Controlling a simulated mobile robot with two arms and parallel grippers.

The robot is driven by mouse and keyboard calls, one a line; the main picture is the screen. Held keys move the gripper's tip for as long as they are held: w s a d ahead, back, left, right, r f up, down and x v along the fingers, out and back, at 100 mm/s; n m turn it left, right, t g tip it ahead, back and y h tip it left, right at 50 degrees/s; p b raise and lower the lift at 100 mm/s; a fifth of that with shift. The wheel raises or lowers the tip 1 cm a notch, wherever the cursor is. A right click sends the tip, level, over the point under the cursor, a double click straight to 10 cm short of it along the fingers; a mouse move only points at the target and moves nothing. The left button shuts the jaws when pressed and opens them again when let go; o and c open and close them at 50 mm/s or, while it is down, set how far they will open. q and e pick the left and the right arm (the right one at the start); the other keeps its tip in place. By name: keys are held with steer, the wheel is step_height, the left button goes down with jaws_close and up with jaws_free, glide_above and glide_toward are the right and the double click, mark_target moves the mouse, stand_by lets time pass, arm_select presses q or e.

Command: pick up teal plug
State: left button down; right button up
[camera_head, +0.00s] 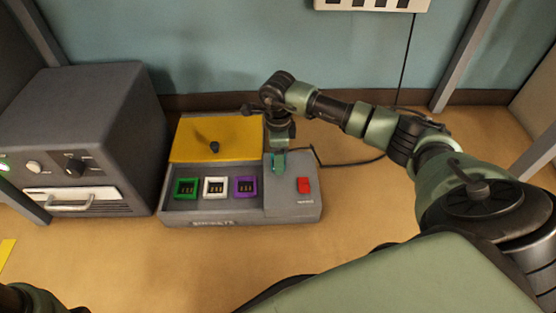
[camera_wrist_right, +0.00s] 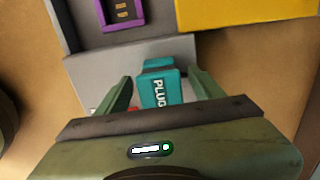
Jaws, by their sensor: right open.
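The teal plug (camera_wrist_right: 160,85), marked "PLUG", sits on the grey top of the socket box, right of the purple socket in the head view. My right gripper (camera_wrist_right: 160,92) points down over it, its two fingers apart on either side of the plug. In the head view the plug (camera_head: 280,163) shows just below the right gripper (camera_head: 281,150), partly covered by it. A small gap shows between the plug and each finger in the wrist view. A dark piece at the lower left edge of the head view may be part of my left arm; its gripper does not show.
The grey box (camera_head: 240,213) holds green (camera_head: 186,188), white (camera_head: 214,188) and purple (camera_head: 245,187) sockets. A yellow lid (camera_head: 215,135) with a black knob and a red switch (camera_head: 303,185) are on it. A grey oven-like unit (camera_head: 95,125) stands left. A black cable runs right.

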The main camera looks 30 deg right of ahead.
steer(key=shift+r, duration=0.15)
steer(key=shift+c, duration=0.6)
jaws_close()
steer(key=shift+r, duration=0.1)
